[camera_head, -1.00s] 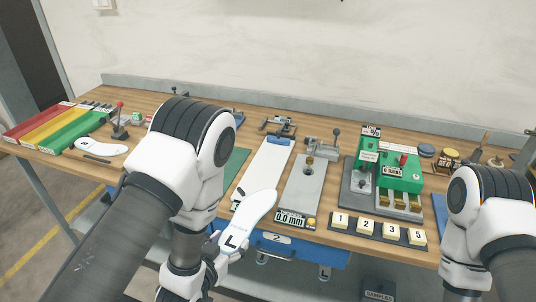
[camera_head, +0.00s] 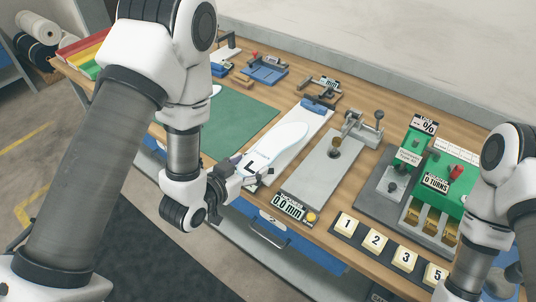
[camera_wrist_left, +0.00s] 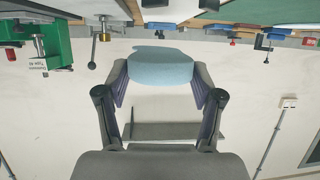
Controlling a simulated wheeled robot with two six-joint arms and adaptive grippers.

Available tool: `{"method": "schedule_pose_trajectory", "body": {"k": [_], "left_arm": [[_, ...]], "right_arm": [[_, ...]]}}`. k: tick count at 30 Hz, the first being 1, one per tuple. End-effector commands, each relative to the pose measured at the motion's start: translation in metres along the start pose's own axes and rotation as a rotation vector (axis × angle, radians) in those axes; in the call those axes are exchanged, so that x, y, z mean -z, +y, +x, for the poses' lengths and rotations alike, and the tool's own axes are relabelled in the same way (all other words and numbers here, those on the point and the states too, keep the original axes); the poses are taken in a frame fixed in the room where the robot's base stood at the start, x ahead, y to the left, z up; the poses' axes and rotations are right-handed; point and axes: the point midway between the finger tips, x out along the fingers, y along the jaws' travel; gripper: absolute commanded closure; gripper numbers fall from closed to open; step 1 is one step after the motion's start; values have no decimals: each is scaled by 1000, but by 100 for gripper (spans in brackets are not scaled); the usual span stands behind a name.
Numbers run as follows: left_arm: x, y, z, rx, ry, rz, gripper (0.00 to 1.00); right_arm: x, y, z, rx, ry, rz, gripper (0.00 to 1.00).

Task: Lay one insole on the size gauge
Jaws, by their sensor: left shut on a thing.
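A white insole (camera_head: 280,145) is held by its near end in my left gripper (camera_head: 243,172), which is shut on it. The insole points away from me over the white size gauge (camera_head: 318,119), a long board with a blue block (camera_head: 318,104) at its far end. I cannot tell whether the insole touches the board. In the left wrist view the insole (camera_wrist_left: 160,68) looks pale blue between the fingers of the left gripper (camera_wrist_left: 160,95). My right gripper is out of view; only its arm shows at the right edge.
A grey thickness gauge (camera_head: 312,185) reading 0.0 mm stands right beside the white board. Number blocks (camera_head: 375,240) and a green machine (camera_head: 445,185) are farther right.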

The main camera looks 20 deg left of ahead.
Motion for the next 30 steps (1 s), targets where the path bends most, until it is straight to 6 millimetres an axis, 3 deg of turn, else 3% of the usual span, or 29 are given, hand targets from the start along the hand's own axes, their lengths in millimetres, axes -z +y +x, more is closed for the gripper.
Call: {"method": "schedule_pose_trajectory", "body": {"k": [1, 4, 13, 17, 22, 30], "left_arm": [[-6, -2, 10, 1, 7, 3, 65], [14, -7, 26, 1, 3, 1, 65], [31, -23, 90, 0, 0, 0, 65], [35, -27, 104, 0, 0, 1, 65], [6, -27, 116, 0, -5, -2, 65], [0, -27, 119, 1, -1, 0, 65]], "right_arm": [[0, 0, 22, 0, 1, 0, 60], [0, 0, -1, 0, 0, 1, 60], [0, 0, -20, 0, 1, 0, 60], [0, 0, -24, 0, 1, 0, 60], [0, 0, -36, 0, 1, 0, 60], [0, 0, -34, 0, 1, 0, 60]]}}
